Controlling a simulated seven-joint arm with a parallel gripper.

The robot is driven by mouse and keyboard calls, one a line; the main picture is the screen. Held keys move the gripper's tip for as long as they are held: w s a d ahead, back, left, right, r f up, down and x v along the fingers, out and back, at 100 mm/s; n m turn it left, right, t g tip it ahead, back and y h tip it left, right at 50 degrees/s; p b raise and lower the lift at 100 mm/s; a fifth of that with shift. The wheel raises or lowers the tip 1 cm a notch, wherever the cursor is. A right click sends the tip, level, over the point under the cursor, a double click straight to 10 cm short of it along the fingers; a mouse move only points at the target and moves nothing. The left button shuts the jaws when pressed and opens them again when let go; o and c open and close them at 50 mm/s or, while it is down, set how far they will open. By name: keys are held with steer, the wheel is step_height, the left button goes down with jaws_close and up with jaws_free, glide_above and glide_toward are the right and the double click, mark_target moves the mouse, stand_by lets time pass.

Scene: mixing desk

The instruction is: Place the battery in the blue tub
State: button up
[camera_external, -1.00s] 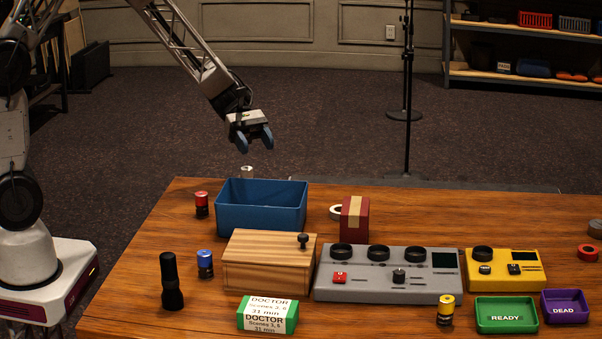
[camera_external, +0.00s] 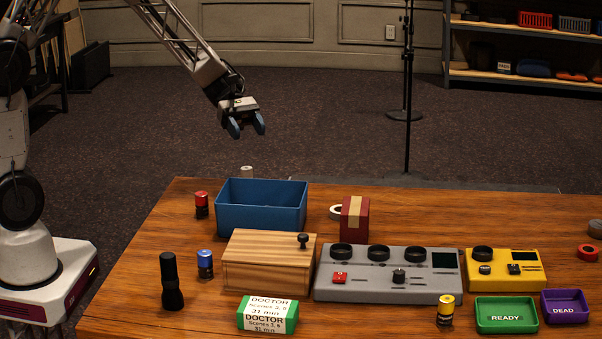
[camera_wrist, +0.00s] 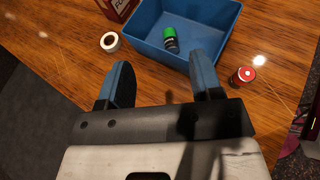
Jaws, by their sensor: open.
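The blue tub (camera_external: 261,218) stands at the back left of the desk; the wrist view also shows it (camera_wrist: 215,70). A green and black battery (camera_wrist: 170,38) lies inside the tub in the wrist view; the tub wall hides it in the external view. My gripper (camera_external: 246,127) is open and empty, in the air above and behind the tub. Its blue fingers (camera_wrist: 163,82) are spread apart in the wrist view. Other batteries stand on the desk: a red one (camera_external: 202,205) left of the tub, a blue one (camera_external: 205,264), and a yellow one (camera_external: 445,310) at the front.
A wooden box (camera_external: 268,262) sits in front of the tub, and a red box (camera_external: 355,220) and tape roll (camera_wrist: 110,42) beside it. A black flashlight (camera_external: 171,282), grey mixer (camera_external: 385,273), yellow device (camera_external: 505,269), green tray (camera_external: 506,325) and purple tray (camera_external: 565,316) occupy the desk.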

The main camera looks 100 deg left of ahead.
stand_by(0.4)
steer(key=s+d+r+m+g+y, duration=0.2)
steer(key=s+d+r+m+g, duration=0.25)
steer(key=d, duration=0.55)
steer(key=s+d+r+m+g+y, duration=0.2)
steer(key=s+d+r+m, duration=0.2)
steer(key=s+d+m, duration=0.45)
steer(key=s+d+r+m+t+y, duration=0.1)
steer(key=s+d+r+m+y, duration=0.3)
steer(key=s+d+m+y, duration=0.3)
steer(key=s+d+m, duration=0.3)
steer(key=s+m, duration=0.2)
steer(key=s, duration=0.2)
steer(key=shift+s, duration=0.15)
